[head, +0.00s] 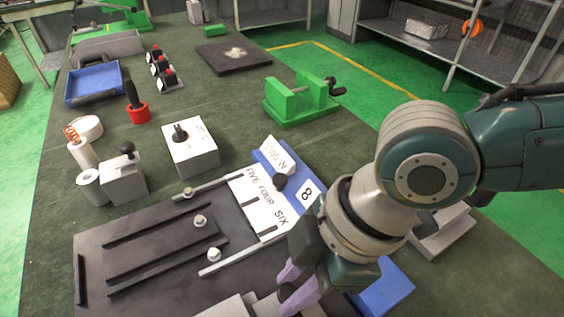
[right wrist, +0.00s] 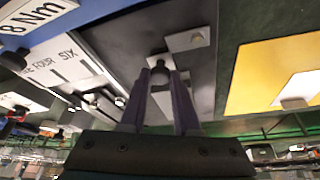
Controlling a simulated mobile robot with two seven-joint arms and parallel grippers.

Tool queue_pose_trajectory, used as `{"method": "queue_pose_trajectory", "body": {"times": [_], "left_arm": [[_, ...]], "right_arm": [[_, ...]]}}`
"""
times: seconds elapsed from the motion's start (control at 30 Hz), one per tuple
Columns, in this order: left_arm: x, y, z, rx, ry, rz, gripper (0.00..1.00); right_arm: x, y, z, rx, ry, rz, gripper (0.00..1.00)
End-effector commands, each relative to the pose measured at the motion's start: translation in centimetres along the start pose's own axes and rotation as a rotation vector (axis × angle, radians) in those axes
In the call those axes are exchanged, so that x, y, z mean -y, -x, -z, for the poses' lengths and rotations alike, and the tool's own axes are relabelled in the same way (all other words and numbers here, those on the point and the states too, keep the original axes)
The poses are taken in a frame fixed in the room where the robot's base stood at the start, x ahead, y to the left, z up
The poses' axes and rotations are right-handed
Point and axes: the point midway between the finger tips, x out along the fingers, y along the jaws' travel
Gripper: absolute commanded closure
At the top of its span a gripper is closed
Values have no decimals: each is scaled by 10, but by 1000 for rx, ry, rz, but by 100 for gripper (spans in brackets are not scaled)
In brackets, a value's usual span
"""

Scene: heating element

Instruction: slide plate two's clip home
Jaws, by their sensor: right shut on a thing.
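My right gripper (head: 290,283) is low at the front edge of the dark fixture (head: 95,245), its purple fingers pointing down. In the right wrist view the fingers (right wrist: 160,75) are close together around a small grey knob (right wrist: 159,74), which I take to be the clip's. The knob stands by a grey plate-like part (right wrist: 188,42). In the head view the gripper and wrist hide the knob. I cannot read which plate is number two, nor how far the clip is in. My left gripper is not in view.
A white scale card (head: 262,203) reading FIVE FOUR SIX lies beside a blue strip (head: 268,156) marked 8. Metal rails and round knobs (head: 214,254) sit on the fixture. A white box (head: 190,150) and grey box (head: 124,180) stand behind. A green vise (head: 300,100) is farther back.

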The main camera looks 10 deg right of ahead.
Motion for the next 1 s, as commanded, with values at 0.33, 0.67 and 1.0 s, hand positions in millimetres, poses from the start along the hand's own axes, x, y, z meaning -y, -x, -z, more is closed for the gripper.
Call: {"method": "queue_pose_trajectory", "body": {"times": [0.33,0.67,1.0], "left_arm": [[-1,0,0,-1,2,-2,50],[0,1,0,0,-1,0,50],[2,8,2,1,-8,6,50]], "right_arm": [[1,0,3,-8,2,3,43],[0,4,2,-6,2,1,40],[0,66,2,-7,2,0,40]]}}
